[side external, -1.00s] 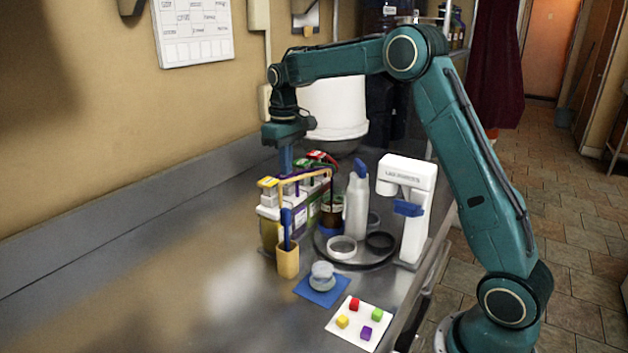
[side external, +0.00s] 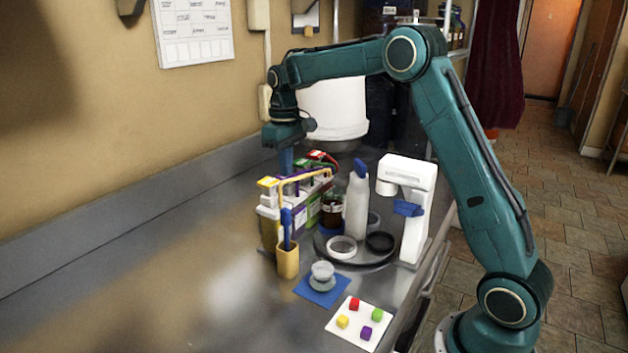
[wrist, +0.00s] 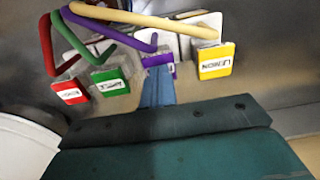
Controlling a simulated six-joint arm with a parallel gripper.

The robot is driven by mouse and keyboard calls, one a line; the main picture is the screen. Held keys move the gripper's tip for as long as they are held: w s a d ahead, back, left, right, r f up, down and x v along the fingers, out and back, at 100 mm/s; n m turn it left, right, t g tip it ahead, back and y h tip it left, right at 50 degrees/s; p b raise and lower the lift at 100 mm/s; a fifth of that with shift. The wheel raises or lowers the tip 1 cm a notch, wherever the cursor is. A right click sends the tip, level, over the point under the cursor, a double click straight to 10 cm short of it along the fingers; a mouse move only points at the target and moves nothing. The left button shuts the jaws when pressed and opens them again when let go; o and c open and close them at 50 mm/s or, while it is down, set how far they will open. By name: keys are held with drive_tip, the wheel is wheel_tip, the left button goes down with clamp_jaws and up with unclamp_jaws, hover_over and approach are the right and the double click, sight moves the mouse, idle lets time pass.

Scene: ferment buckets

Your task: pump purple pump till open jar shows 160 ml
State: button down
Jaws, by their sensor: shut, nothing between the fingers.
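My gripper (side external: 286,160) points straight down over the row of pump bottles, with its blue fingers shut and empty. In the wrist view the fingertips (wrist: 157,88) are at the purple pump (wrist: 158,58), seemingly on or just above its head; contact cannot be told. The purple pump's spout (wrist: 105,27) runs off to the left. In the side view the purple pump is mostly hidden. A brown jar (side external: 332,208) with a pale label stands near the spout ends. Its opening and fill level are too small to read.
A yellow lemon pump (wrist: 214,62), green pump (wrist: 110,82) and red pump (wrist: 69,92) flank the purple one. Nearby are a tan cup (side external: 288,263), a white bottle (side external: 357,205), a white device (side external: 405,180), a blue mat (side external: 312,292) and a card with coloured cubes (side external: 340,332). The front-left counter is clear.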

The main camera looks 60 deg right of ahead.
drive_tip(key=shift+r, duration=1.4)
drive_tip(key=shift+f, duration=1.85)
drive_tip(key=shift+r, duration=1.9)
wheel_tip(320, 180, up, 6)
idle(0.6)
